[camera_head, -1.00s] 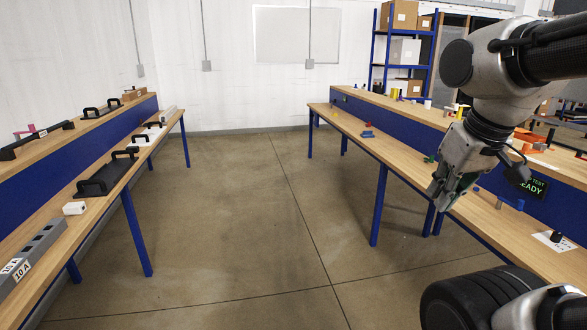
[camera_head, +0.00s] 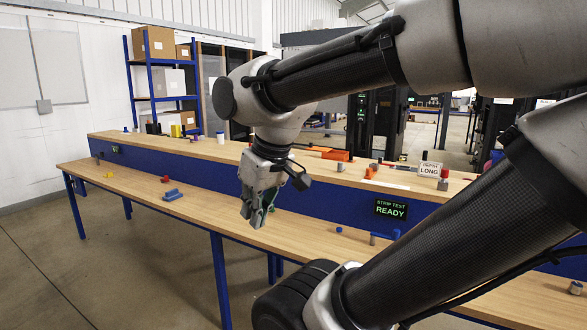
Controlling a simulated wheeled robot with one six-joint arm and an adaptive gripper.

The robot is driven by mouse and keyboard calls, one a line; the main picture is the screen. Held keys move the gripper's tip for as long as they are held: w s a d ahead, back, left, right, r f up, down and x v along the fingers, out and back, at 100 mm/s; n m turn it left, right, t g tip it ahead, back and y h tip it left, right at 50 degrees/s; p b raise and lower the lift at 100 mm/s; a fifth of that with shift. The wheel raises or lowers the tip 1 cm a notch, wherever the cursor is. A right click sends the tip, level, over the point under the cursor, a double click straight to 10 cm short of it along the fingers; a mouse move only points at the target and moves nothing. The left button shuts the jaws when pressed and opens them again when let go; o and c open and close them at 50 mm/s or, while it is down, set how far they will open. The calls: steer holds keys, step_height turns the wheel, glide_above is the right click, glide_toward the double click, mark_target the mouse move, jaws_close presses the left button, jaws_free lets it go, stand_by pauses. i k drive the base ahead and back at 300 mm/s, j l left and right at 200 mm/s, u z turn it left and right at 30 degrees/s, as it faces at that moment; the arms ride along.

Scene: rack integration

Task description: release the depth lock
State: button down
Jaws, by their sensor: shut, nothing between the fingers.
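My gripper (camera_head: 257,218) points down in front of the blue-fronted bench (camera_head: 190,179), at the middle left of the picture. Its fingers look closed, with nothing seen between them. A white sign (camera_head: 430,169), its lower word reading LONG and its upper word too small to be sure of, stands on the upper shelf to the right. A small grey block with a red top (camera_head: 443,182) is beside this sign. My gripper is well to the left of both and apart from them. I cannot tell which part is the depth lock.
A STRIP TEST READY display (camera_head: 390,209) is on the bench's blue panel. Orange parts (camera_head: 338,155) lie on the upper shelf, and small blue parts (camera_head: 172,195) on the lower top. A blue rack (camera_head: 155,98) with boxes stands behind. Open floor (camera_head: 130,265) lies at left.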

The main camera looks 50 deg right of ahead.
mark_target(340, 167)
steer(key=i+z, duration=0.3)
steer(key=z, duration=0.15)
steer(key=i+j+z, duration=0.15)
steer(key=i+z, duration=0.25)
steer(key=i+j+z, duration=0.2)
steer(key=z, duration=0.25)
steer(key=i+j+z, duration=0.25)
steer(key=z, duration=0.2)
steer(key=i+j+z, duration=0.35)
steer(key=j+z, duration=0.2)
steer(key=i+j+z, duration=0.1)
steer(key=j+z, duration=0.15)
